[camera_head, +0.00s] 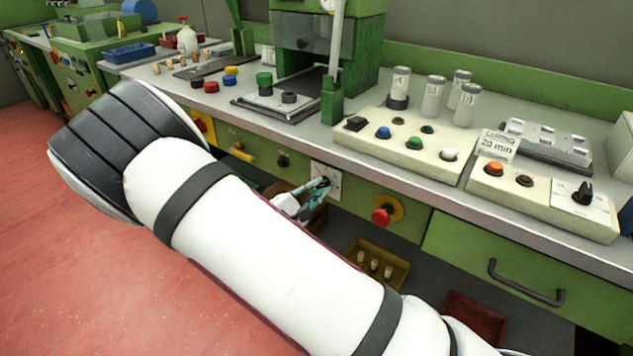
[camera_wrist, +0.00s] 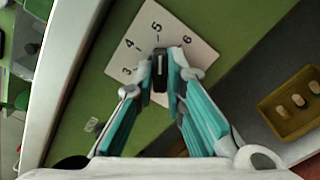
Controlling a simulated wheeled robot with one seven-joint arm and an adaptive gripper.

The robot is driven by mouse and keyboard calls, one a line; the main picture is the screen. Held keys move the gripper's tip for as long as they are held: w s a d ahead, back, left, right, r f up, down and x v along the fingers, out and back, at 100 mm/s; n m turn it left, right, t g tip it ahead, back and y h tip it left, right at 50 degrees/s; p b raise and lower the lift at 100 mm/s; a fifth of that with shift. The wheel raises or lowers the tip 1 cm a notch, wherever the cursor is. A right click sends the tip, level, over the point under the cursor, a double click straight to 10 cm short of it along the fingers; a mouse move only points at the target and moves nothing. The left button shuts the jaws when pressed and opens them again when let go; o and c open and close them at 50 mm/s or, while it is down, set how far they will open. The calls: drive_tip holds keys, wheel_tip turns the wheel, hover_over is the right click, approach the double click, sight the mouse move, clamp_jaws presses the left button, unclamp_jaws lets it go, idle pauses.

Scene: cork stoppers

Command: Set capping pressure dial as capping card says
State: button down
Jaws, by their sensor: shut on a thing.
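The pressure dial is a black knob (camera_wrist: 160,80) with a white line, on a white plate (camera_wrist: 203,57) numbered 3, 4, 5 and 6 in the wrist view. The line points up, roughly at the 5. My gripper (camera_wrist: 162,65) has its teal fingers on both sides of the knob and is shut on it. In the head view the plate (camera_head: 332,186) is on the green bench front, with my gripper (camera_head: 318,188) against it, hiding the knob. The capping card (camera_head: 497,146) stands on the bench and appears to read "28 mm".
A red knob on a yellow mount (camera_head: 383,215) is right of the dial plate. Another black dial (camera_head: 583,195) sits on the right panel. Below is a yellow bin (camera_head: 399,275) with corks. A drawer handle (camera_head: 525,284) projects at the right.

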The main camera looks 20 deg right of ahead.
drive_tip(key=n+p, duration=0.3)
drive_tip(key=n, duration=0.2)
drive_tip(key=shift+n+p, duration=0.3)
drive_tip(key=n+p, duration=0.2)
drive_tip(key=n, duration=0.4)
drive_tip(key=shift+a+p, duration=0.1)
drive_tip(key=shift+p, duration=0.3)
drive_tip(key=n+p, duration=0.1)
drive_tip(key=n, duration=0.3)
drive_tip(key=shift+f+n, duration=0.1)
drive_tip(key=shift+n, duration=0.3)
drive_tip(key=shift+n+p, duration=0.4)
drive_tip(key=shift+n, duration=1.7)
drive_tip(key=c, duration=1.6)
unclamp_jaws()
drive_tip(key=shift+c, duration=0.2)
drive_tip(key=v, duration=1.2)
